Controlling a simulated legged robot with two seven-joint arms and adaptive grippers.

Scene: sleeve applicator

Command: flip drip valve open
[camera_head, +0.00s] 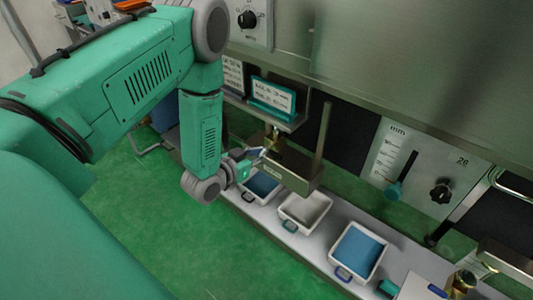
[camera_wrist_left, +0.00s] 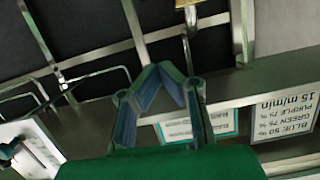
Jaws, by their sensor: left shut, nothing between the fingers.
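My left gripper (camera_head: 262,152) reaches in beside a metal applicator trough (camera_head: 293,172). A small brass fitting (camera_head: 276,136), probably the drip valve, sits behind the fingertips. I cannot tell whether they touch it or how its handle is set. In the left wrist view, the blue-grey fingers of the left gripper (camera_wrist_left: 160,70) meet at their tips, shut and empty. A brass piece (camera_wrist_left: 190,3) shows at the top edge there, with a thin metal part hanging below it, apart from the fingertips in the picture. My right gripper is not in view.
White trays stand on a ledge below: one (camera_head: 303,211) is grey inside, another (camera_head: 357,250) has blue contents. A slider panel (camera_head: 425,170) with a black knob is at right. A sign (camera_head: 271,96) stands above the trough. Open green floor (camera_head: 150,240) lies left.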

